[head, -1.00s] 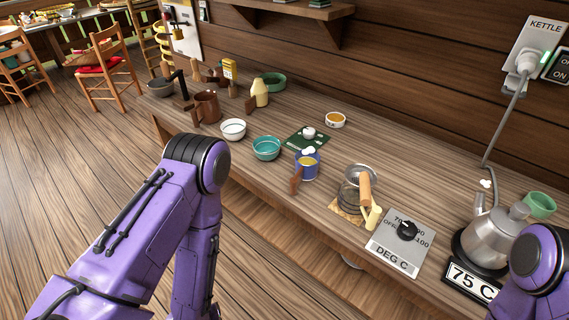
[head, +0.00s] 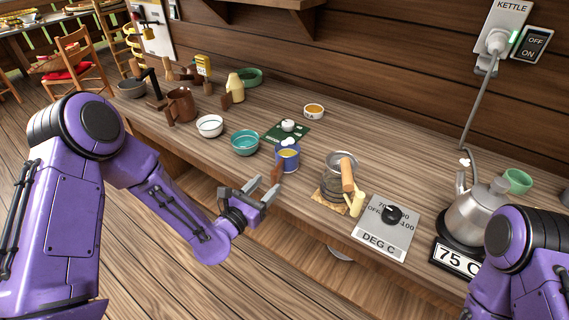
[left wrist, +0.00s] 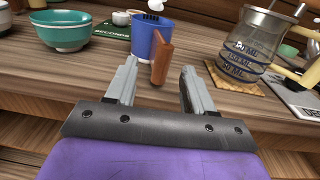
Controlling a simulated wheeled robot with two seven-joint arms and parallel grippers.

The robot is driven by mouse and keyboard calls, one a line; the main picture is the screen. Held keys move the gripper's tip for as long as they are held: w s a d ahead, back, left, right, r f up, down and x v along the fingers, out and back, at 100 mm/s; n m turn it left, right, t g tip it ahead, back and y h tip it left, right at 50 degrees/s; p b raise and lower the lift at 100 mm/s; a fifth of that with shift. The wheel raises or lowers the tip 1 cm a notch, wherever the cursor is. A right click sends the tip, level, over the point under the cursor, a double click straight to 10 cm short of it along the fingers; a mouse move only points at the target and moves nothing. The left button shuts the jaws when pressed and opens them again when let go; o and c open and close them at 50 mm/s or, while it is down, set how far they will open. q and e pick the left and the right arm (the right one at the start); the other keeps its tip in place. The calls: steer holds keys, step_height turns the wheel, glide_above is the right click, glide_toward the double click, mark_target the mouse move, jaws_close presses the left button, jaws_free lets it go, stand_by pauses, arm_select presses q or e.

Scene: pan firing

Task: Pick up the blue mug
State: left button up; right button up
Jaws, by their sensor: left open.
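The blue mug (head: 287,158) stands upright on the wooden counter, with a brown handle (head: 276,172) facing the front edge. My left gripper (head: 262,189) is open and empty, just in front of the handle near the counter's edge. In the left wrist view its two fingers (left wrist: 157,75) stand apart with the handle beyond and between them. My right gripper is out of view; only my right arm shows.
A teal bowl (head: 245,142) stands left of the mug, and a green scale (head: 289,131) lies behind it. To the right are a glass jug (head: 337,180) on a cork mat, a temperature dial panel (head: 385,230) and a steel kettle (head: 473,212).

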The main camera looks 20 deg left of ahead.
mark_target(272, 178)
arm_select(q)
steer(key=x, duration=0.1)
steer(key=p+x, duration=0.1)
steer(key=x, duration=0.2)
steer(key=shift+w+d+r+p, duration=0.1)
steer(key=shift+d+r+p, duration=0.05)
steer(key=shift+r+p, duration=0.25)
steer(key=shift+w+d+f, duration=0.1)
steer(key=shift+w+f, duration=0.05)
steer(key=shift+w, duration=0.15)
jaws_close()
